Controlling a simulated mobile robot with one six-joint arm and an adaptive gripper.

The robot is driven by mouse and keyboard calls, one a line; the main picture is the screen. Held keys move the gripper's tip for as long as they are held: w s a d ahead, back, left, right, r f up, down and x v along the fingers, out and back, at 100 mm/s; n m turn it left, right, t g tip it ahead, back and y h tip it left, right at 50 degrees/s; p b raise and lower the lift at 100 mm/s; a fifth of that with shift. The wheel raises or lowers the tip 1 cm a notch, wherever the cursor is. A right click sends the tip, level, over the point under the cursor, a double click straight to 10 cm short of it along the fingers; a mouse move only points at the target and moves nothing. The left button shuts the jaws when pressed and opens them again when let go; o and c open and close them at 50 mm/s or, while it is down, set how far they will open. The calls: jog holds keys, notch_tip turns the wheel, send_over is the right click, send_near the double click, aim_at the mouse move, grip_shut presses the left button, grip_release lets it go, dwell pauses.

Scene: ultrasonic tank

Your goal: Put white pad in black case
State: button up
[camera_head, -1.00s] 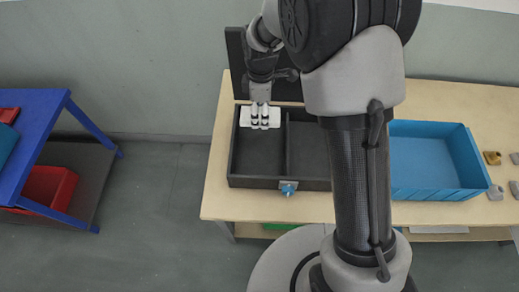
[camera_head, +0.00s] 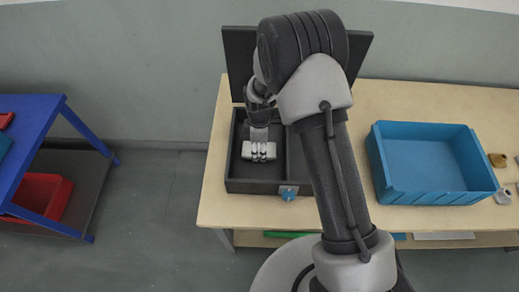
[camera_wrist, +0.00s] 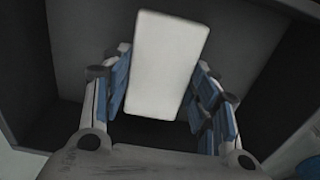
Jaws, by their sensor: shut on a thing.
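The white pad (camera_wrist: 167,62) is held between the blue-lined fingers of my gripper (camera_wrist: 160,105) in the wrist view. In the head view the white pad (camera_head: 247,150) shows at both sides of my gripper (camera_head: 259,157), over the left compartment of the black case (camera_head: 256,187). The case stands open on the table with its lid (camera_head: 238,55) raised at the back. A divider splits the case, and my arm covers much of the right compartment. I cannot tell whether the pad touches the case floor.
The wooden table (camera_head: 430,103) carries a blue bin (camera_head: 428,160), empty, right of my arm. Small brown and grey parts (camera_head: 498,160) lie at the far right. A blue-framed rack (camera_head: 66,122) with a red bin (camera_head: 42,193) stands at the left, apart from the table.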

aim_at(259, 149)
jog(key=shift+f, duration=0.75)
jog(key=shift+f, duration=0.1)
jog(key=o, duration=0.8)
notch_tip(259, 149, up, 12)
jog(key=p, duration=0.2)
jog(key=shift+r+p, duration=0.2)
jog(key=shift+p, duration=0.15)
